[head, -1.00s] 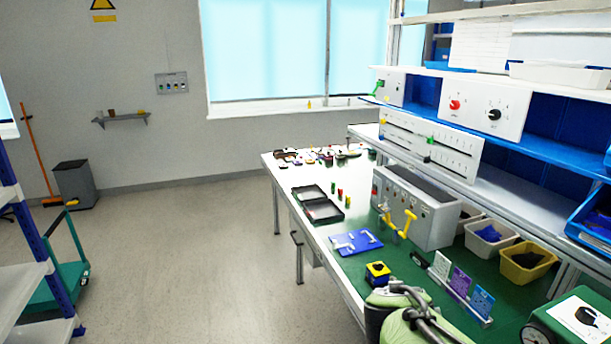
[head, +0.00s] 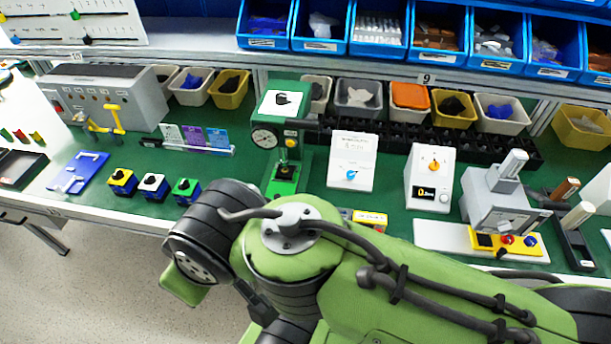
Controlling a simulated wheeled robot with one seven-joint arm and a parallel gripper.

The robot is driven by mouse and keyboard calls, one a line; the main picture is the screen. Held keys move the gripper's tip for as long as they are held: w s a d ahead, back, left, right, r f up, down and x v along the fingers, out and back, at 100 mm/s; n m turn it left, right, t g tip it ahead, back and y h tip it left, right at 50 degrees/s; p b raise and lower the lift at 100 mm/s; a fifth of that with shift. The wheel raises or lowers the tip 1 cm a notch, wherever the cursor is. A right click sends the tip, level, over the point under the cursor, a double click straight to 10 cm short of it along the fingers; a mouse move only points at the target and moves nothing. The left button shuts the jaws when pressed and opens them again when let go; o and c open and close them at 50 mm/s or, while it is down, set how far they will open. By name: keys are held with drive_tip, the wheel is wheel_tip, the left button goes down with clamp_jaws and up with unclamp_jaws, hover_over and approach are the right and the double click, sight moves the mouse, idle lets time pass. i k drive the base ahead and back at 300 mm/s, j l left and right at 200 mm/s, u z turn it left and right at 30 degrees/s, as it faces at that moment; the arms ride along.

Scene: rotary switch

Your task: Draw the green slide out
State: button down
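A white slider panel (head: 60,20) with scale marks is at the upper left of the head view, cut off by the top edge. A green slide knob (head: 75,15) sits on one of its tracks. I cannot tell whether this green knob is the task's green slide. A green box (head: 185,190) with a black top stands at the bench's front edge. My green and black arm fills the lower middle, well right of the panel. My gripper cannot be made out.
A grey box with yellow handles (head: 105,95) stands below the panel. A press-like green fixture (head: 280,140), white dial boxes (head: 352,162) and a grey machine (head: 500,200) line the bench. Bins (head: 380,25) fill the shelf.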

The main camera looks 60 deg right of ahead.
sight(277, 188)
drive_tip(key=z, duration=1.85)
drive_tip(key=i+j, duration=0.1)
drive_tip(key=j, duration=0.25)
drive_tip(key=i+j, duration=0.1)
drive_tip(key=j, duration=0.2)
drive_tip(key=i+j, duration=0.1)
drive_tip(key=j, duration=0.25)
drive_tip(key=i+j, duration=0.1)
drive_tip(key=j, duration=0.25)
drive_tip(key=z, duration=0.05)
